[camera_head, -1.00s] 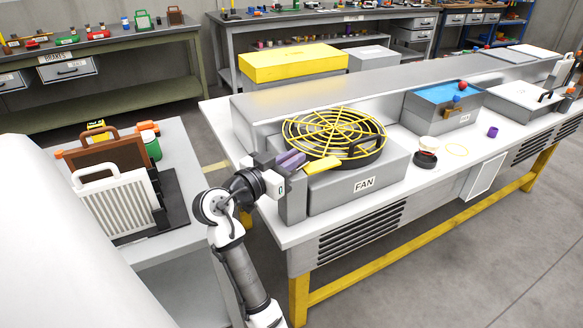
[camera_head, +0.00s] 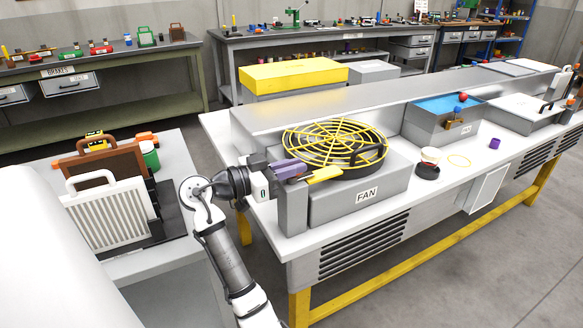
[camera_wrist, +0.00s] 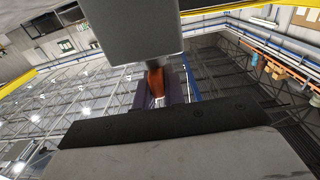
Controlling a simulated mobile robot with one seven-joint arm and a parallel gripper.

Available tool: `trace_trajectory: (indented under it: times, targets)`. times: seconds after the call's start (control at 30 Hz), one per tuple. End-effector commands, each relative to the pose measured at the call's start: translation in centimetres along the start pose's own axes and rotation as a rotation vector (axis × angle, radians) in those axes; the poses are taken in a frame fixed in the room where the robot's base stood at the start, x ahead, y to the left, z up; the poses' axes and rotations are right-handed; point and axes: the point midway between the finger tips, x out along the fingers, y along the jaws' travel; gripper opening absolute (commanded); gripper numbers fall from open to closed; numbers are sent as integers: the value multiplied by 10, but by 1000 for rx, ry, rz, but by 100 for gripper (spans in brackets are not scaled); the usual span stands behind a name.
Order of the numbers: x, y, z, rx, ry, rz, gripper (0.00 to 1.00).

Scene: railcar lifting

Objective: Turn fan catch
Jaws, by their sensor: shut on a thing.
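The fan unit is a grey housing marked FAN (camera_head: 367,195) with a round yellow wire guard (camera_head: 335,143) on top. A yellow lever-like piece, which looks like the catch (camera_head: 325,174), sticks out at the housing's front left corner, beside a grey upright post (camera_head: 292,208). My gripper (camera_head: 289,169) reaches in from the left with its purple fingers at the near end of this piece. It is shut on the piece, though the contact is mostly hidden. In the wrist view, an orange-brown shaft (camera_wrist: 155,83) shows by the dark fingers, below a grey block (camera_wrist: 130,30).
The white bench (camera_head: 430,190) stands on yellow legs. A grey bin with a blue inside (camera_head: 448,95), a small black-and-white round part (camera_head: 428,167) and a purple cylinder (camera_head: 494,143) lie to the right. A side table holds a white ribbed filter (camera_head: 108,215) on the left.

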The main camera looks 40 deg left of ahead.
Motion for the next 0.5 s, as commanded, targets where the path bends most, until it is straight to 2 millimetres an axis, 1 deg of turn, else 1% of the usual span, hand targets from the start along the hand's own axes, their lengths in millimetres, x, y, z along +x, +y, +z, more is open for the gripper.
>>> trace_trajectory:
  times: [0.13, 0.17, 0.3, 0.5]
  targets:
    - [0, 1, 3, -3, -5, 3, 0]
    - [0, 0, 3, -3, -5, 3, 15]
    - [0, 0, 2, -3, -4, 2, 33]
    - [0, 0, 1, -1, -2, 1, 33]
